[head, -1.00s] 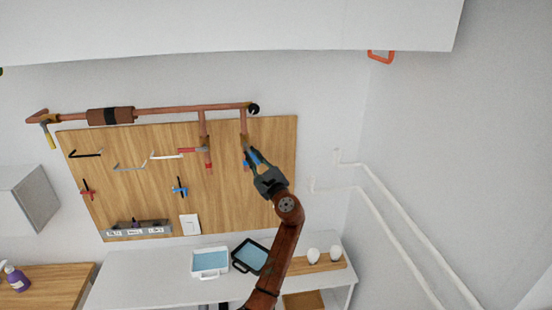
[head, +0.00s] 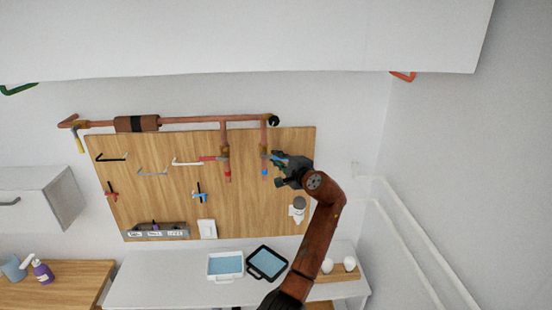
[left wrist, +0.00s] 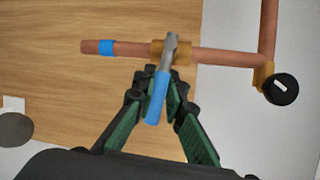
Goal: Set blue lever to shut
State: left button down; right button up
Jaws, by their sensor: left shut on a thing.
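The blue lever (left wrist: 157,98) is on a brass valve (left wrist: 171,48) on a copper pipe (left wrist: 130,48) with a blue band. It points across the pipe, roughly at a right angle, tilted slightly in the left wrist view. In the head view the blue lever (head: 278,154) points right from the vertical pipe (head: 264,135) at the board's upper right. My left gripper (head: 280,160) is shut on the blue lever; in the left wrist view its green-padded fingers (left wrist: 155,105) lie on both sides of it. My right gripper is not in view.
A red lever (head: 210,158) sits on the parallel pipe to the left. Hooks and small handles are on the wooden board (head: 245,205). A grey-topped white fitting (head: 298,207) is below my gripper. Below, a white table (head: 150,287) holds a white tray (head: 225,266) and black tray (head: 267,262).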

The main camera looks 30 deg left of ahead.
pick_arm(q)
jog(key=shift+r+n+h+p, duration=0.3)
jog(key=shift+n+h, duration=0.1)
jog(key=shift+n, duration=0.3)
jog(key=c, duration=2)
grip_release()
jog(key=shift+o, duration=0.2)
jog(key=shift+s+d+r, duration=0.1)
jog(key=shift+d, duration=0.1)
jog(key=v, duration=1.1)
jog(key=shift+s+d, duration=0.2)
jog(key=shift+d, duration=0.1)
jog(key=shift+r, duration=0.1)
